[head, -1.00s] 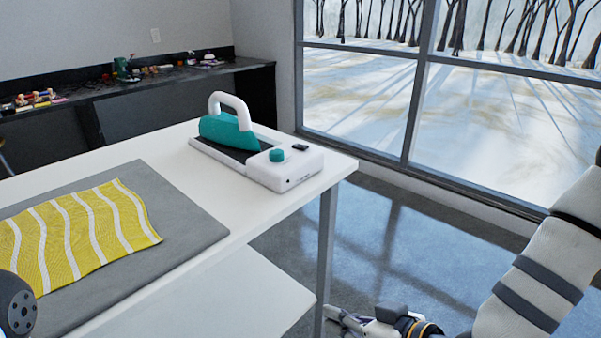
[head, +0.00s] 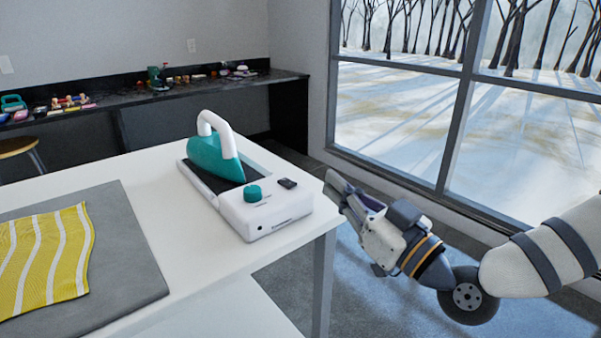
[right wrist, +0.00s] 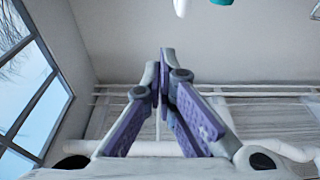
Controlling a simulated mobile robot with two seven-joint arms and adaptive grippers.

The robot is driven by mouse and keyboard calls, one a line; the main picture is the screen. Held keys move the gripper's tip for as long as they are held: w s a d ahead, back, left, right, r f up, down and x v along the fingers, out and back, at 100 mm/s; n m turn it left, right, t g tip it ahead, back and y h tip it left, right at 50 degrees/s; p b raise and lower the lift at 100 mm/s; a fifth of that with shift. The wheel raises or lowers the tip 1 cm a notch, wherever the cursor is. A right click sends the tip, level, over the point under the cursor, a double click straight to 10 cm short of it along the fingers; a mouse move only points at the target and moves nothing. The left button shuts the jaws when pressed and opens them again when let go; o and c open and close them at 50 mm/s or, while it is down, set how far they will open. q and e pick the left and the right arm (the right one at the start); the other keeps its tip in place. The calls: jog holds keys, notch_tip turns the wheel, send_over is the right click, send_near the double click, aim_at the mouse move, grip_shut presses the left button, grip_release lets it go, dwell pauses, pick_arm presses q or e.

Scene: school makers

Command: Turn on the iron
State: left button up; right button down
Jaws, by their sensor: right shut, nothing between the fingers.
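The teal iron (head: 217,155) with a white handle rests on its white base station (head: 265,212) near the right end of the white table. The base has a teal knob (head: 253,194) and a small dark switch (head: 288,183) on top. My right gripper (head: 334,183) is just right of the base, past the table's right edge, apart from it. In the right wrist view the right gripper's fingers (right wrist: 166,60) meet at the tips, shut and empty. A bit of teal and white shows at the top of that view. My left gripper is not in view.
A yellow striped cloth (head: 45,255) lies on a grey mat (head: 125,262) at the table's left. A dark counter (head: 130,98) with small items runs along the back wall. A stool (head: 18,147) stands at the far left. Large windows (head: 420,130) are at the right.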

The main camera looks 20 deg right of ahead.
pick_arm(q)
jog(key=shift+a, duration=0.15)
pick_arm(e)
jog(key=shift+a, duration=0.15)
notch_tip(320, 180, up, 2)
jog(key=b, duration=0.1)
send_over(302, 192)
jog(key=shift+w+a, duration=0.2)
jog(key=shift+w, duration=0.2)
jog(key=f, duration=0.3)
jog(key=shift+s+d, duration=0.1)
jog(key=shift+s, duration=0.15)
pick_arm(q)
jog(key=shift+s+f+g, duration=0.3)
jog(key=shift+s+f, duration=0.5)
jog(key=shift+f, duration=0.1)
pick_arm(e)
jog(key=shift+s+f, duration=0.1)
jog(key=shift+f, duration=0.3)
